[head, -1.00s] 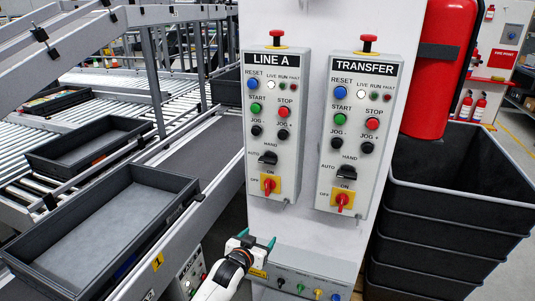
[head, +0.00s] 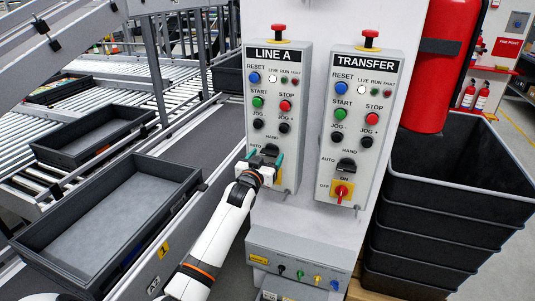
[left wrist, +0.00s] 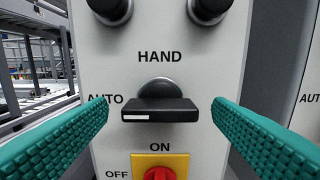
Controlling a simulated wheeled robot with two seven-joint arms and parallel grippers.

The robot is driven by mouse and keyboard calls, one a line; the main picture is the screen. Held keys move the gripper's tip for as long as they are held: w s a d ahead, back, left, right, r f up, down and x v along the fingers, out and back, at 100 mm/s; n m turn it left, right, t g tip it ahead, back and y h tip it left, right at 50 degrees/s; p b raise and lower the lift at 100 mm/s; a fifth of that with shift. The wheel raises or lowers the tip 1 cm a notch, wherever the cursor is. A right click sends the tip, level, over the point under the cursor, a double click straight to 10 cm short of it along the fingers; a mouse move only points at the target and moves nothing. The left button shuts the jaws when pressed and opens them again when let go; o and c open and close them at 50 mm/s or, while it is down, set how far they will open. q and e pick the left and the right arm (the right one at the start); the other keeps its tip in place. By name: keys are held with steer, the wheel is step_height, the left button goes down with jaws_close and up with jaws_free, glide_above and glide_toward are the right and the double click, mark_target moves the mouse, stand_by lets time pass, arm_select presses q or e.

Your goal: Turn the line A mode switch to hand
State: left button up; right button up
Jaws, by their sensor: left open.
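The LINE A panel (head: 271,112) stands on the white column, with lamps, push buttons and the mode switch (head: 270,149) low on it. In the left wrist view the mode switch (left wrist: 160,108) is a black bar knob, its bar level and its white mark at the left end, on the AUTO side. HAND is printed above it. My left gripper (head: 265,157) is open at the switch. Its teal fingers stand left and right of the knob, with gaps showing on both sides in the left wrist view. My right gripper is not in view.
A red and yellow ON/OFF switch (left wrist: 158,170) sits just below the mode switch, and two black jog buttons above. The TRANSFER panel (head: 353,105) is close on the right. Stacked black bins (head: 440,215) stand right, conveyors with grey trays (head: 110,215) left.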

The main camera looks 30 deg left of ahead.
arm_select(q)
steer(key=shift+x, duration=0.8)
steer(key=c, duration=1)
